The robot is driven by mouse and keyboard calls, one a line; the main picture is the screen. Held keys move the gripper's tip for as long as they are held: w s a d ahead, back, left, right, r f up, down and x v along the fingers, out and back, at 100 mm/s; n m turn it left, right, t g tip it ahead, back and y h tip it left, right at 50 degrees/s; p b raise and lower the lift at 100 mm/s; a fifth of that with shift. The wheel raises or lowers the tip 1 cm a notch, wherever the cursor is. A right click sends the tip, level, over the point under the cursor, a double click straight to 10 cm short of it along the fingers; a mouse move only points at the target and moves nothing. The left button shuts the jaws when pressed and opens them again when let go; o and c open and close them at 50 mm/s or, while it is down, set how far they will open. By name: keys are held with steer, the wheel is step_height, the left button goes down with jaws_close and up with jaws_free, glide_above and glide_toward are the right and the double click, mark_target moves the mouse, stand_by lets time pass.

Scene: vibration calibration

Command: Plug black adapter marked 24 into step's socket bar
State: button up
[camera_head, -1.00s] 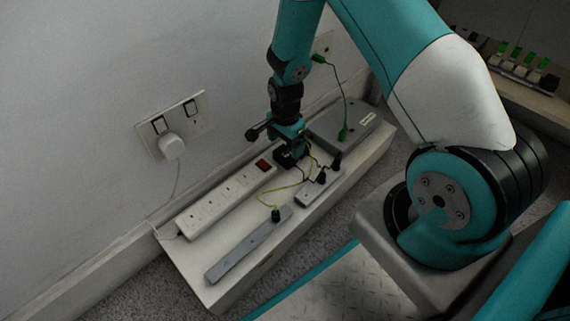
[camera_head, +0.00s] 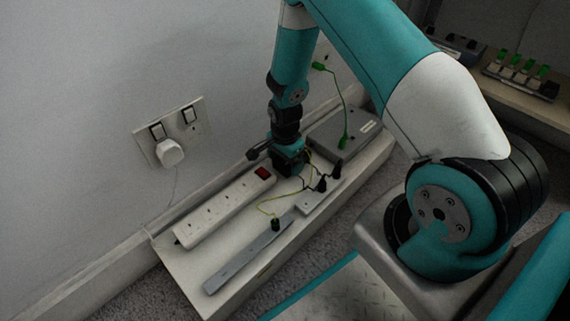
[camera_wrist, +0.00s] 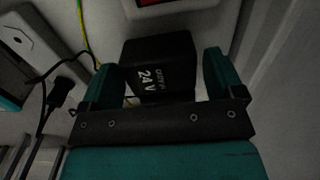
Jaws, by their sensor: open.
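The black adapter (camera_wrist: 158,68) marked 24 V shows in the wrist view, between the two green fingers of my gripper (camera_wrist: 160,72). The fingers are open on either side of it, with a visible gap at least on the left. In the head view my gripper (camera_head: 288,163) points down at the step, just beyond the red-switch end of the white socket bar (camera_head: 222,207), and hides the adapter. The bar lies along the wall side of the step (camera_head: 188,276). Its red switch (camera_wrist: 158,2) also shows at the wrist view's top edge.
A grey strip (camera_head: 248,256) with a green-wired black plug (camera_head: 275,224) lies in front of the bar. A light block (camera_head: 312,201) with black plugs and a grey box (camera_head: 343,139) stand to the right. A white plug (camera_head: 169,153) is in the wall socket.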

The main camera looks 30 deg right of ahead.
steer(key=c, duration=0.8)
steer(key=shift+o, duration=0.2)
step_height(320, 180, up, 5)
steer(key=p, duration=0.5)
steer(key=shift+r, duration=0.1)
steer(key=shift+a, duration=0.1)
steer(key=s+a+r+p, duration=0.1)
steer(key=a+p, duration=0.1)
steer(key=a, duration=0.4)
steer(key=s+a+r+p, duration=0.1)
steer(key=a, duration=0.5)
steer(key=s+a+r+p, duration=0.1)
steer(key=a+p, duration=0.1)
steer(key=a, duration=0.4)
steer(key=shift+a+p, duration=0.1)
steer(key=shift+p, duration=0.2)
steer(key=shift+a+f+b, duration=0.25)
steer(key=shift+f+b, duration=0.25)
steer(key=shift+f, duration=0.35)
steer(key=shift+f+b, duration=0.3)
steer(key=shift+f, duration=0.5)
steer(key=shift+f, duration=0.1)
